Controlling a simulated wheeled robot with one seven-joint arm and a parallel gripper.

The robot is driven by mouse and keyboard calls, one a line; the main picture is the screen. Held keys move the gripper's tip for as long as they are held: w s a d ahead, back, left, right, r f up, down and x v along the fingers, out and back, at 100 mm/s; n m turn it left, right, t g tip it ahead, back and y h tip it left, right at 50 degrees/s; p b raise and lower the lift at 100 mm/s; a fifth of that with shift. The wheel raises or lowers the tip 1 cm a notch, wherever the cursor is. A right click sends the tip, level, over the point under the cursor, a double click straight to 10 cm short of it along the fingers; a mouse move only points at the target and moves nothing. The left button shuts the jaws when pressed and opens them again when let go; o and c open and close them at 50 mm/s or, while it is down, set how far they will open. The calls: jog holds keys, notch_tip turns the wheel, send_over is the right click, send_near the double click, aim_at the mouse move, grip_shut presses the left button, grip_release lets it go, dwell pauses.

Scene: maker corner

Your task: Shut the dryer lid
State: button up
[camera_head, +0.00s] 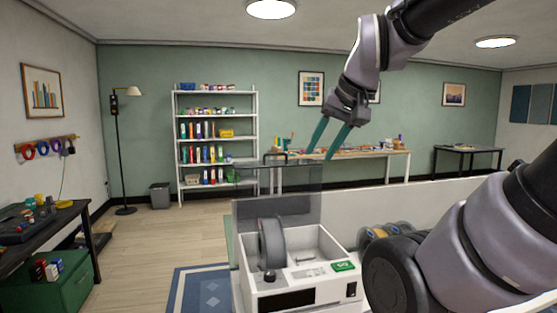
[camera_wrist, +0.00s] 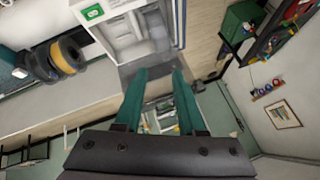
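The white dryer (camera_head: 300,265) stands in front of me with a grey spool (camera_head: 272,243) inside. Its dark see-through lid (camera_head: 295,205) stands raised at the back, so the dryer is open. My gripper (camera_head: 322,155) is above and slightly to the right of the lid, with its two teal fingers pointing down. The fingers are apart with nothing between them. In the wrist view the dryer (camera_wrist: 122,28) is at the top, and the lid (camera_wrist: 146,66) shows just beyond the fingertips of my gripper (camera_wrist: 160,74). I cannot tell whether they touch the lid.
Other spools (camera_head: 385,233) lie right of the dryer, on the same white surface, partly hidden by my arm. A white shelf (camera_head: 217,145) and a long table (camera_head: 385,155) stand at the back. A dark desk (camera_head: 75,220) is at the left.

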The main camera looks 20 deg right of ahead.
jog(key=w+r, duration=0.2)
jog(key=w, duration=0.1)
jog(key=shift+d, duration=0.1)
grip_shut()
jog(key=w+r, duration=0.4)
jog(key=w, duration=0.4)
jog(key=n+g+h, duration=0.2)
jog(key=n, duration=0.2)
send_over(274, 161)
jog(key=s, duration=0.2)
notch_tip(274, 161, down, 5)
jog(key=shift+f, duration=0.1)
jog(key=shift+w+f, duration=0.15)
jog(key=shift+f, duration=1.25)
jog(key=shift+w+f, duration=0.2)
jog(key=shift+f, duration=1.2)
jog(key=shift+w+f, duration=0.15)
jog(key=shift+f, duration=1.25)
